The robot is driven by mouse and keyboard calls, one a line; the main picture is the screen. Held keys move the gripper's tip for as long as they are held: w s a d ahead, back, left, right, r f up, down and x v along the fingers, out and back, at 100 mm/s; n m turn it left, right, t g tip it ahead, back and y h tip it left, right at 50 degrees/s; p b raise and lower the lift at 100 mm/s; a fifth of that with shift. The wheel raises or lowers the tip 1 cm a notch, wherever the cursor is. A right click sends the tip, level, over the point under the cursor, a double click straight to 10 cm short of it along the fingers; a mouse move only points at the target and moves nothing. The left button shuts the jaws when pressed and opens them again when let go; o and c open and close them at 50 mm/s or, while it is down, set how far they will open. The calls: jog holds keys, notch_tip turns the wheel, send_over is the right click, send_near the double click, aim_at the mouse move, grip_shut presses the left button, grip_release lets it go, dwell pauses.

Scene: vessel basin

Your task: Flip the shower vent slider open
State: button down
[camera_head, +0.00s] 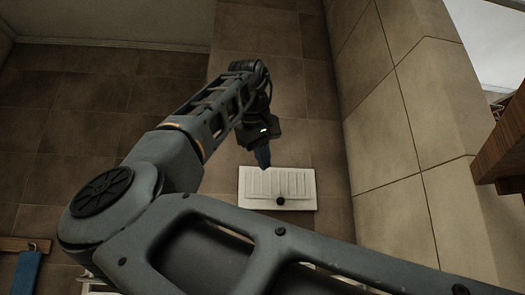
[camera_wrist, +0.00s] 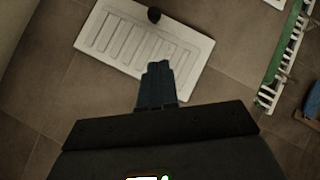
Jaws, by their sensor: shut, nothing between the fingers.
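The shower vent (camera_head: 298,180) is a white rectangular plate with a row of slats, set on the brown tiled surface. A small dark round knob (camera_head: 280,201), which looks like the slider's handle, sits near one long edge of the plate. My gripper (camera_head: 263,165) is shut and empty at the plate's upper left edge in the head view. In the wrist view the vent (camera_wrist: 122,53) lies ahead, with the knob (camera_wrist: 154,14) at its far edge. My shut fingertips (camera_wrist: 157,66) overlap the plate's near edge there, apart from the knob. Whether they touch the plate I cannot tell.
A light tiled wall (camera_head: 400,120) stands right of the vent. A wooden piece (camera_head: 503,145) juts in at the right edge. A blue towel (camera_head: 27,272) hangs at lower left. The wrist view shows a green-and-white rack-like item (camera_wrist: 284,55) at right. Bare tiles surround the vent.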

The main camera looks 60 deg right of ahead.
aim_at(280, 200)
jog(key=x, duration=0.5)
jog(key=shift+d+p, duration=0.1)
jog(key=shift+p, duration=0.2)
jog(key=f, duration=0.1)
jog(key=s+d+f, duration=0.1)
jog(key=f, duration=0.1)
jog(key=shift+s+d+f, duration=0.2)
jog(key=shift+d, duration=0.1)
jog(key=shift+s+d, duration=0.65)
jog(key=shift+s, duration=0.05)
